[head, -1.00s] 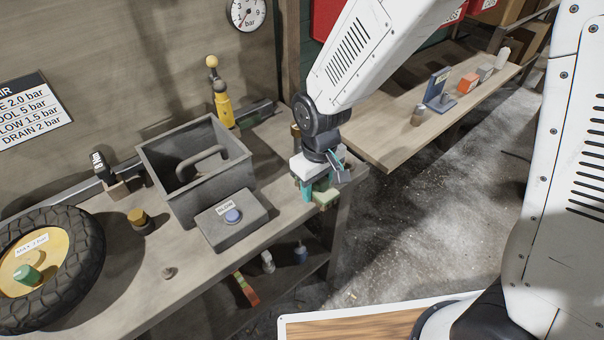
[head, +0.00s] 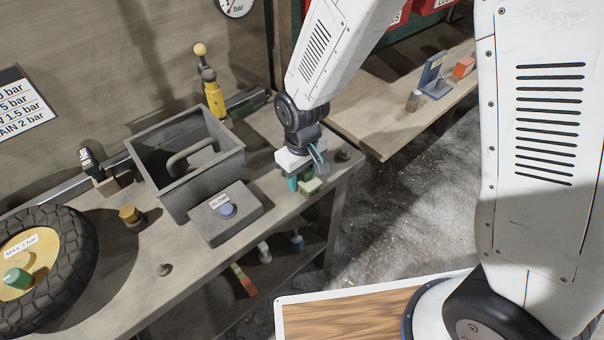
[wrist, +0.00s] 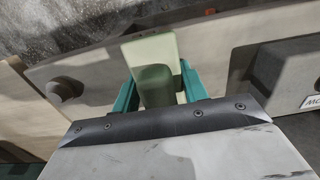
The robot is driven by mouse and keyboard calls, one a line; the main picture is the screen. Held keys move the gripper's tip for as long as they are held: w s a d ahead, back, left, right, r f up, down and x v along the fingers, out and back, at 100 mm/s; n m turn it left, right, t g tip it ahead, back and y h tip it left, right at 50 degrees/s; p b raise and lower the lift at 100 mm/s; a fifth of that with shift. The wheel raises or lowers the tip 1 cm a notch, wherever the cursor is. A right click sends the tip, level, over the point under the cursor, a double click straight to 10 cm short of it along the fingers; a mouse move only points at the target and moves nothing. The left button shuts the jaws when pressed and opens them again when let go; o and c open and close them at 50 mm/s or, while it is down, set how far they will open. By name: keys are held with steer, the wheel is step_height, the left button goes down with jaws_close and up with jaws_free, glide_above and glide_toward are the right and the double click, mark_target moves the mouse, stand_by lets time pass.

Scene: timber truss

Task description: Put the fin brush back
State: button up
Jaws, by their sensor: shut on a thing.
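The fin brush (wrist: 149,50) is a pale green block with a darker green rounded grip. My gripper (head: 301,182) is shut on it, with teal fingers on both sides of the grip in the wrist view (wrist: 158,90). In the head view the brush (head: 311,185) shows below the fingers, over the right end of the workbench (head: 275,225), near its front edge. I cannot tell whether it touches the bench top. My wrist hides part of it.
The grey BLOW box (head: 225,214) and an open grey bin (head: 185,160) with a handle stand left of my gripper. A dark round knob (head: 343,155) stands at the bench's right end. A wheel (head: 45,265) lies at far left. A second bench (head: 385,125) stands behind right.

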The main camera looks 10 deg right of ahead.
steer(key=shift+s+f, duration=0.1)
steer(key=shift+f, duration=0.15)
steer(key=o, duration=1)
steer(key=shift+s+d+f, duration=0.1)
steer(key=shift+o, duration=0.6)
steer(key=r, duration=1.2)
steer(key=shift+w+r, duration=0.2)
steer(key=shift+r, duration=0.3)
steer(key=shift+d+r, duration=0.15)
steer(key=shift+r, duration=0.15)
steer(key=s+d+r+m, duration=0.4)
steer(key=s+d+r, duration=0.4)
steer(key=d+r, duration=0.4)
steer(key=s+d+r+m+t, duration=0.1)
steer(key=s+d+r+m, duration=0.1)
steer(key=s+d, duration=0.6)
steer(key=shift+s+m, duration=0.4)
steer(key=shift+s, duration=1.3)
